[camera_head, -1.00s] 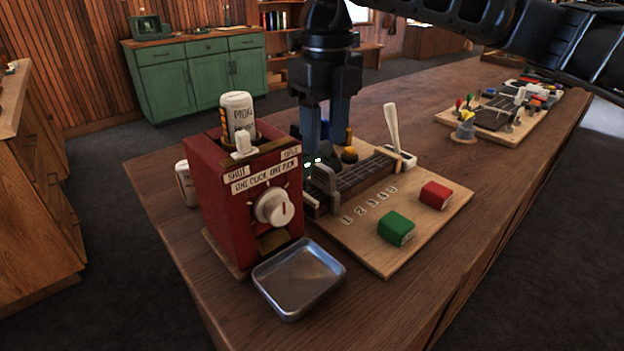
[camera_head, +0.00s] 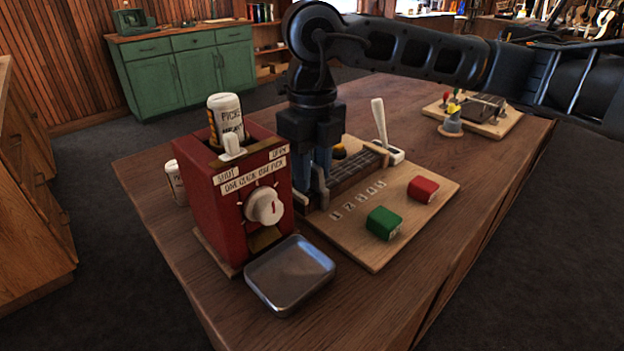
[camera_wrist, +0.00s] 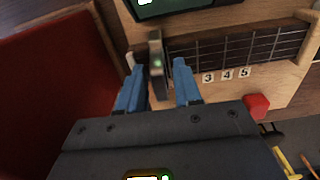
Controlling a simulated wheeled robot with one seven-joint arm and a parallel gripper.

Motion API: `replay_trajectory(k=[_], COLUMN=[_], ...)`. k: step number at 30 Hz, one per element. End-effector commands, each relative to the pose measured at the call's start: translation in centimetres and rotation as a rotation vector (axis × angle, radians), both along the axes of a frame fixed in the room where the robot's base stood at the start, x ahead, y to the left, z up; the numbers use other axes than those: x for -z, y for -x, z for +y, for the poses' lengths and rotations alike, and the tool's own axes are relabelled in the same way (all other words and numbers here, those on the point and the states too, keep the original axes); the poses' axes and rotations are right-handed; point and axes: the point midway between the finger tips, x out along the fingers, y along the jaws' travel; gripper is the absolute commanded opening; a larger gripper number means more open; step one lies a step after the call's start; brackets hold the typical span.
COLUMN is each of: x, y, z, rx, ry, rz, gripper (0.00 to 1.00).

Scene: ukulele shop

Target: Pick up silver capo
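The silver capo (camera_wrist: 156,50) stands upright at the end of the short fretboard (camera_wrist: 235,50) in the wrist view. My gripper (camera_wrist: 160,66) points at it with its two blue fingers apart, one on each side of the capo. Gaps show on both sides, and the fingers do not appear closed on it. In the head view, my gripper (camera_head: 321,165) is lowered over the fretboard (camera_head: 358,170), just right of the red machine. The capo (camera_head: 318,190) is partly hidden by the fingers there.
A red pick dispenser (camera_head: 230,210) stands close on the left, with a metal tray (camera_head: 290,272) in front. Green (camera_head: 384,223) and red (camera_head: 423,189) blocks and a white lever (camera_head: 380,122) share the wooden board (camera_head: 375,248). Another board (camera_head: 505,122) lies farther back.

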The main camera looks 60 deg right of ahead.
Motion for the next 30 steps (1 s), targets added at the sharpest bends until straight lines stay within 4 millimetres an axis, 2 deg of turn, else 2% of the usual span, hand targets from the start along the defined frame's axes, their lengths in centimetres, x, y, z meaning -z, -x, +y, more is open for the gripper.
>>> replay_trajectory(k=[2,10,23,30], x=[0.0,0.0,-0.2,-2.3], y=[0.0,0.0,0.0,0.0], z=[0.0,0.0,0.0,0.0], rx=[0.0,0.0,0.0,-0.001], ry=[0.0,0.0,0.001,0.004], rz=[0.0,0.0,-0.001,-0.002], gripper=[0.26,0.0,0.0,0.0])
